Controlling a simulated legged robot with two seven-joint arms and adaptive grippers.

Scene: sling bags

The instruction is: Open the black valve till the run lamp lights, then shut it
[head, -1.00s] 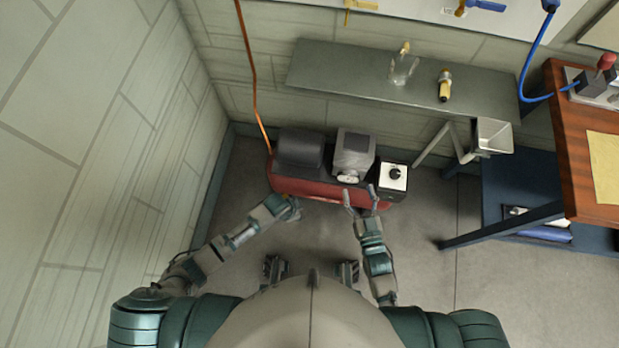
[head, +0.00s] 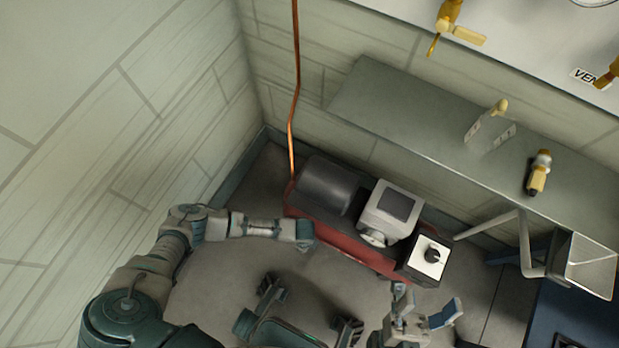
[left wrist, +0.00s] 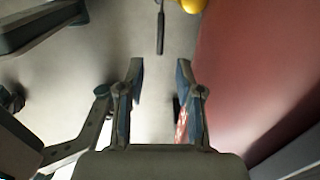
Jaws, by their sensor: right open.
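The red-based machine (head: 350,246) stands on the floor by the wall. On its right end is a black box with a white face and a black knob (head: 433,256). I cannot tell a valve or a run lamp for certain. My left gripper (left wrist: 160,70) is open and empty in the left wrist view, beside the machine's red side. A thin dark lever-like piece (left wrist: 160,32) lies ahead of its fingers, near a yellow rounded part (left wrist: 193,4). In the head view its fingers are hidden past the wrist. My right gripper (head: 428,300) is open and empty, in front of the knob box.
A grey shelf (head: 400,105) is above the machine, with a clear vessel (head: 488,132) and a yellow-and-black item (head: 539,172) on it. An orange pipe (head: 294,90) runs up the wall.

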